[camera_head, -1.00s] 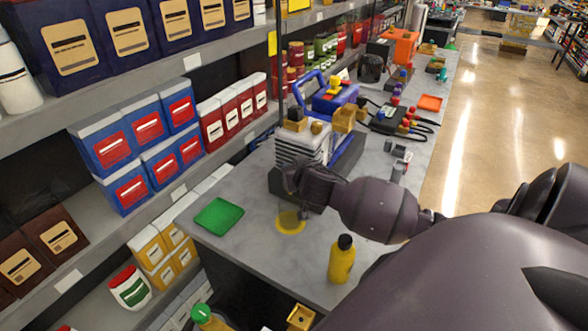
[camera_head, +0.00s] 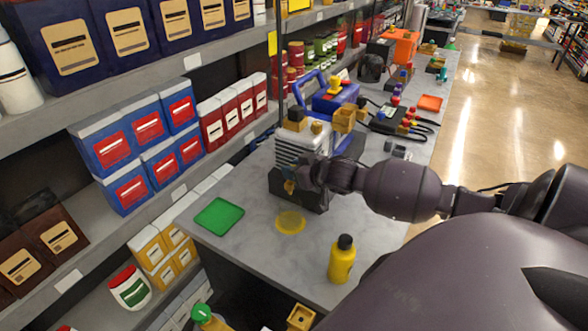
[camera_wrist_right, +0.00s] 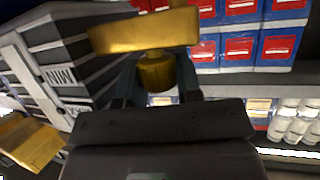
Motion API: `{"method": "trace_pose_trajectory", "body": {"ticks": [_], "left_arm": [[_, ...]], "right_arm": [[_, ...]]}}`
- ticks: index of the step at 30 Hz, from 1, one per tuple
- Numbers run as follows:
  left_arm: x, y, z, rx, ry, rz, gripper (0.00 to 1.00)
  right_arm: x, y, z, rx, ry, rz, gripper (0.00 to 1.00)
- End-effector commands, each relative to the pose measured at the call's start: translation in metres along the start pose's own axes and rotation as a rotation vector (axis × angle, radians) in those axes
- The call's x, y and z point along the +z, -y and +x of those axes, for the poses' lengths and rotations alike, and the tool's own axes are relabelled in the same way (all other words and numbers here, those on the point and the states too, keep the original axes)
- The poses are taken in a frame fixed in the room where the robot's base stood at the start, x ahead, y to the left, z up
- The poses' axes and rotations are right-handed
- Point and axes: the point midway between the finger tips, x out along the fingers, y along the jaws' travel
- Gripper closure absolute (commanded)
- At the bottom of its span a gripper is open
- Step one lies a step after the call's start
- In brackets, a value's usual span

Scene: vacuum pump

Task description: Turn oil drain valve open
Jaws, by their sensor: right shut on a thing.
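The vacuum pump (camera_head: 296,143) stands on the grey bench, with a finned light and dark body on a dark base. The brass oil drain valve (camera_head: 289,187) shows low on its near face. In the right wrist view, a flat brass handle bar (camera_wrist_right: 145,31) lies across a round brass stem (camera_wrist_right: 157,73). My right gripper (camera_head: 294,182) is at this valve. Its two dark fingers (camera_wrist_right: 158,78) are shut on the brass stem, one on each side. The valve's far side is hidden. My left gripper is not in view.
A yellow round dish (camera_head: 290,222) and a green tray (camera_head: 219,215) lie in front of the pump. A yellow bottle (camera_head: 341,259) stands near the bench's front edge. Shelves of boxes line the left. A blue-handled machine (camera_head: 335,98) stands behind the pump.

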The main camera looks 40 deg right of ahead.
Motion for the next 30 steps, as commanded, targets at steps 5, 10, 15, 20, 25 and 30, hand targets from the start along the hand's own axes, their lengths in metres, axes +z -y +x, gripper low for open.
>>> {"method": "trace_pose_trajectory", "body": {"ticks": [5,10,15,20,25,30], "left_arm": [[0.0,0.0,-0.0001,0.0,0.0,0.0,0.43],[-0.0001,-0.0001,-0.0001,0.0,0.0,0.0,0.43],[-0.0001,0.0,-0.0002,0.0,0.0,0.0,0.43],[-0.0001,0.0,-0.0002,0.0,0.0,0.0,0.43],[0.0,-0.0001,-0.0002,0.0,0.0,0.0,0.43],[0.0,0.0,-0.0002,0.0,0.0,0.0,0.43]], "right_arm": [[-0.0002,-0.0015,-0.0001,-0.087,0.003,-0.04,0.92],[-0.0004,-0.0009,0.0,-0.148,0.001,-0.064,0.92],[0.0,-0.0007,0.0001,-0.181,0.001,-0.078,0.92],[0.0001,-0.0006,0.0001,-0.193,0.002,-0.081,0.92],[0.0004,-0.0004,0.0001,-0.194,0.002,-0.082,0.92],[0.0005,-0.0004,0.0001,-0.194,0.002,-0.082,0.92]]}}
